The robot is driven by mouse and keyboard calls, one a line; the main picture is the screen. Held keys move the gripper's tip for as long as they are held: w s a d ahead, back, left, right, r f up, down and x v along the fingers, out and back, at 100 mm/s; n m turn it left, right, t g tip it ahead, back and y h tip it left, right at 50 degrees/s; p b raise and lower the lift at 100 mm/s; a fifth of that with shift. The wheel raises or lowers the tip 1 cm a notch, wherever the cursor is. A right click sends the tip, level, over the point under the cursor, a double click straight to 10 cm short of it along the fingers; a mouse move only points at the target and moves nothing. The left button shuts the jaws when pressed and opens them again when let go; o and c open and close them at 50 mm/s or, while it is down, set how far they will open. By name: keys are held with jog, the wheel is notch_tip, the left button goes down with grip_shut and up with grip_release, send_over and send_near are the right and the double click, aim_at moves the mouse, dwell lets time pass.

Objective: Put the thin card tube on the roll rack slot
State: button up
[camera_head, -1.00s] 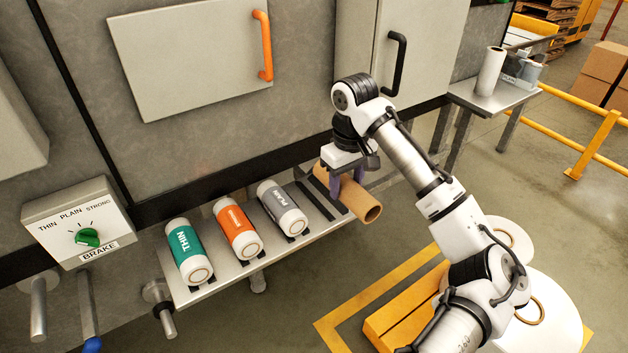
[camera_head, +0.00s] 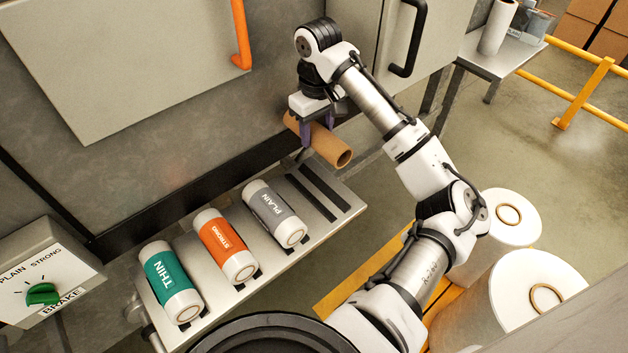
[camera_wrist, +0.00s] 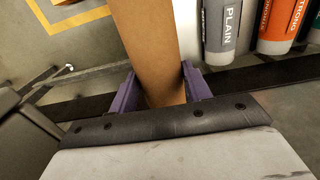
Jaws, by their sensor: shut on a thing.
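My gripper (camera_head: 317,138) is shut on a brown card tube (camera_head: 335,152), with a purple finger on each side of it. It holds the tube above the far right end of the roll rack (camera_head: 338,183), apart from it. In the wrist view the tube (camera_wrist: 150,40) runs up between the purple fingers (camera_wrist: 158,88). The rack holds the THIN roll (camera_head: 168,279), the STRONG roll (camera_head: 222,243) and the PLAIN roll (camera_head: 272,212) side by side. To the right of PLAIN, a slot with two dark strips (camera_head: 318,190) is empty.
A brake dial box (camera_head: 45,280) stands at the left. A cabinet wall with an orange handle (camera_head: 241,35) and a black handle (camera_head: 412,40) rises behind the rack. Large white rolls (camera_head: 530,290) stand at the lower right. A side table (camera_head: 500,55) is at the back right.

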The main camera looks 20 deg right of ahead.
notch_tip(320, 180, down, 18)
jog(key=shift+p, duration=0.75)
jog(key=shift+f, duration=0.1)
jog(key=o, duration=0.5)
jog(key=shift+f, duration=0.1)
jog(key=o, duration=0.5)
notch_tip(320, 180, up, 12)
jog(key=shift+r+b, duration=0.25)
jog(key=shift+b, duration=0.7)
